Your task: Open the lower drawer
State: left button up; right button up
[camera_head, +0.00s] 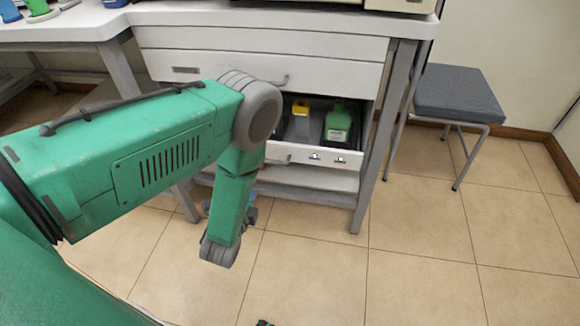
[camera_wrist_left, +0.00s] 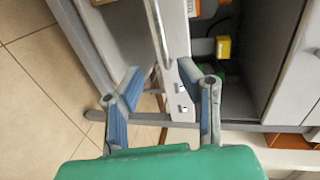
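The lower drawer (camera_head: 318,158) of the white cabinet is partly open, its front standing out from the cabinet. Its white front also shows in the left wrist view (camera_wrist_left: 182,100). A green bottle (camera_head: 338,124) and a yellow-topped item (camera_head: 300,107) are inside it. My left arm hides the drawer's left part in the head view. My left gripper (camera_wrist_left: 160,72) has its two fingers spread, with the drawer front and a grey bar, seemingly the handle, between and beyond them. Contact with them cannot be told.
The upper drawer (camera_head: 330,72) above is closed. A grey-topped stool (camera_head: 456,92) stands to the right of the cabinet. A grey cabinet leg (camera_head: 384,135) is just right of the drawer. The tiled floor (camera_head: 420,270) in front is clear.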

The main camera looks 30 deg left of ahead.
aim_at(266, 161)
pick_arm(q)
jog(key=b+x, duration=0.5)
jog(key=x, duration=0.8)
jog(key=shift+w+a+f, duration=0.2)
jog(key=shift+w, duration=0.15)
jog(key=shift+w+a+f, duration=0.15)
jog(key=shift+w+a, duration=0.1)
jog(key=shift+a, duration=0.2)
jog(key=shift+d, duration=0.25)
jog(key=shift+d+r, duration=0.3)
jog(key=shift+d, duration=0.15)
grip_shut()
jog(key=shift+a, duration=0.1)
pick_arm(e)
jog(key=f, duration=0.4)
jog(key=shift+a+f, duration=0.2)
jog(key=shift+a, duration=0.1)
